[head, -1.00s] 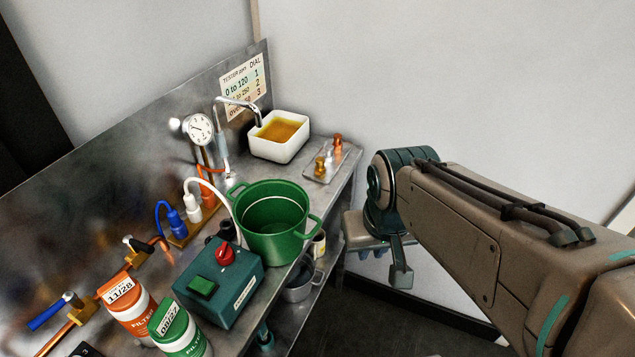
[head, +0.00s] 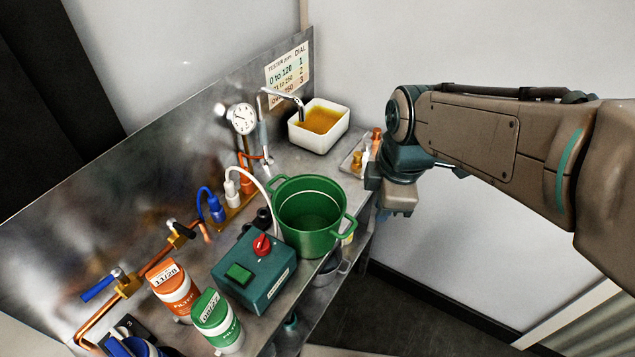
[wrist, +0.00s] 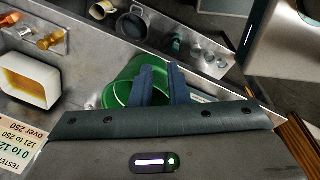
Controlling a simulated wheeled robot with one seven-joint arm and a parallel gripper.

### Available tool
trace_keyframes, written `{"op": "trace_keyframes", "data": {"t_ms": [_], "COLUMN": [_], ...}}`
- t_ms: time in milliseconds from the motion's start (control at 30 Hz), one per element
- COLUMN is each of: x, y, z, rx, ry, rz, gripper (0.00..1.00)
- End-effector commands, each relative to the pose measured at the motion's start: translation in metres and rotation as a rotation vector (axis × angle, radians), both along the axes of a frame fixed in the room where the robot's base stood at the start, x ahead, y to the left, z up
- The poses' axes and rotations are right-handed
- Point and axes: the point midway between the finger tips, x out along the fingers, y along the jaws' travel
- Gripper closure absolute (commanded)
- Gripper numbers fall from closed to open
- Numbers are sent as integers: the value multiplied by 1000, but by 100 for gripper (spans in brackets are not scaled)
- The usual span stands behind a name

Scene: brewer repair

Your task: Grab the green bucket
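The green bucket (head: 308,236) stands upright on the metal counter, behind and right of the teal control box. It has a loop handle on its left and right sides, and its inside looks empty. In the wrist view the bucket (wrist: 117,95) is partly hidden behind the two dark fingers of my gripper (wrist: 160,68). A narrow gap shows between the fingers, with nothing held in it.
A white basin (head: 330,140) of amber liquid and a tray with small brass fittings (head: 357,160) stand behind the bucket. A teal box with a red knob (head: 254,270), an orange canister (head: 175,290) and a green canister (head: 218,322) stand in front. A gauge (head: 242,118) rises behind.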

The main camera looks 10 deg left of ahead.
Motion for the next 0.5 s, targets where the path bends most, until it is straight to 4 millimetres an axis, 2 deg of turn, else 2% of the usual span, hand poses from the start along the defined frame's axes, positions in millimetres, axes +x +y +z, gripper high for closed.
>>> {"op": "trace_keyframes", "data": {"t_ms": [100,200,333,500], "x": [7,10,12,13], "y": [27,45,62,72], "z": [11,15,17,16], "rx": [-30,-48,-63,-71], "ry": [2,-1,-6,-7], "rz": [321,552,771,907], "gripper": [86,86,86,86]}}
